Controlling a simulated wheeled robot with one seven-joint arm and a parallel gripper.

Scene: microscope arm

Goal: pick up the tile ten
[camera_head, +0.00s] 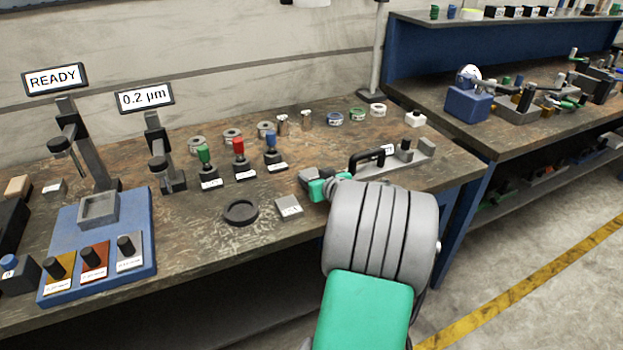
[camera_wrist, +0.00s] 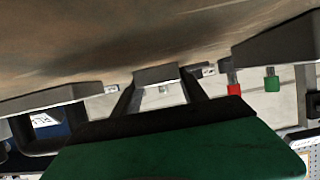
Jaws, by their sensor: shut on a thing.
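My gripper (camera_head: 312,181) is low over the workbench, just behind the loose grey tile and left of the black-handled gauge. In the wrist view its two dark fingers (camera_wrist: 159,90) are shut on a small grey block at their tips. This block, which I take for the tile ten (camera_wrist: 157,74), is mostly edge-on; no number on it is readable. In the head view I cannot clearly separate the held block from the grey fingers. Whether it touches the bench is unclear.
A loose grey labelled tile (camera_head: 289,207) and a black ring (camera_head: 241,212) lie close to my gripper on its left. A gauge with a black handle (camera_head: 367,157) stands close on its right. Green, red and blue-topped stamps (camera_head: 238,160) stand behind left.

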